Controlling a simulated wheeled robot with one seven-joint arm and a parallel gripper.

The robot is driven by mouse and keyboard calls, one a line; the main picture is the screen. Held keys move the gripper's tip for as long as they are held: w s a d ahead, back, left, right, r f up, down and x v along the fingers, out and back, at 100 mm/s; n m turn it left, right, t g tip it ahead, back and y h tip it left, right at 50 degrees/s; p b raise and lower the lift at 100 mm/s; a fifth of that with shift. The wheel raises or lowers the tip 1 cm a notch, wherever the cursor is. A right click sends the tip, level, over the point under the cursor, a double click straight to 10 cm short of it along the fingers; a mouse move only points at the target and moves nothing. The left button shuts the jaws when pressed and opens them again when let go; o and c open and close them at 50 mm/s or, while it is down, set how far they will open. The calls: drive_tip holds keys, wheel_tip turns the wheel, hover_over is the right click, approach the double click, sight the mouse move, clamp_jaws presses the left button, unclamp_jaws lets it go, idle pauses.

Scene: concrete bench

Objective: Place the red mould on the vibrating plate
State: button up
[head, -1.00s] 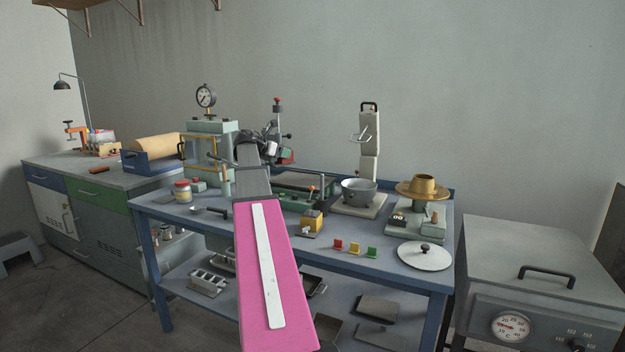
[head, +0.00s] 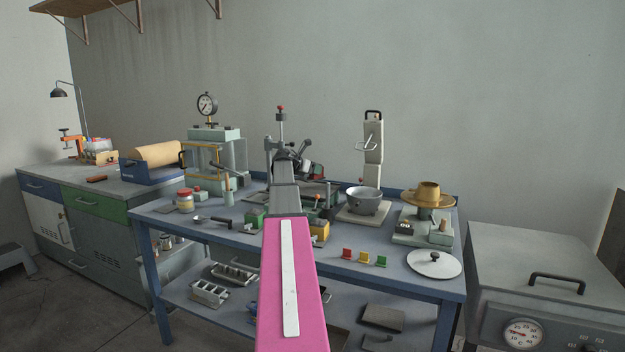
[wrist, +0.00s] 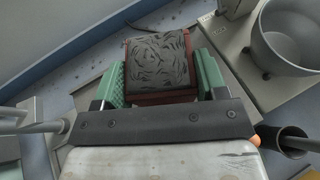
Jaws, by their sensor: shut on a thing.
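The red mould (wrist: 160,98) shows in the wrist view, its top filled with a dark grey, rough-surfaced mix. My gripper (wrist: 160,80) is shut on it, with a green pad against each side. In the head view a small part of the red mould (head: 317,172) shows at my gripper (head: 303,166), over the back half of the blue bench. The dark-topped, green-based machine that looks like the vibrating plate (head: 327,188) is mostly hidden behind my arm. I cannot tell whether the mould touches anything below it.
A grey bowl (head: 364,199) on a pale base stands close on the right; it shows in the wrist view (wrist: 290,35). A press with a gauge (head: 207,105) stands left. A yellow block (head: 320,232) and small coloured blocks (head: 364,257) sit in front.

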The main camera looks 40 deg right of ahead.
sight(309, 176)
drive_tip(key=shift+d+f, duration=0.2)
drive_tip(key=shift+d, duration=0.05)
drive_tip(key=shift+f, duration=1.9)
drive_tip(key=shift+f, duration=0.15)
drive_tip(key=o, duration=1.4)
drive_tip(key=shift+o, duration=0.2)
drive_tip(key=shift+a+r, duration=0.2)
drive_tip(key=shift+a, duration=0.1)
drive_tip(key=v, duration=1.1)
drive_tip(key=shift+a, duration=0.25)
drive_tip(key=shift+r, duration=0.1)
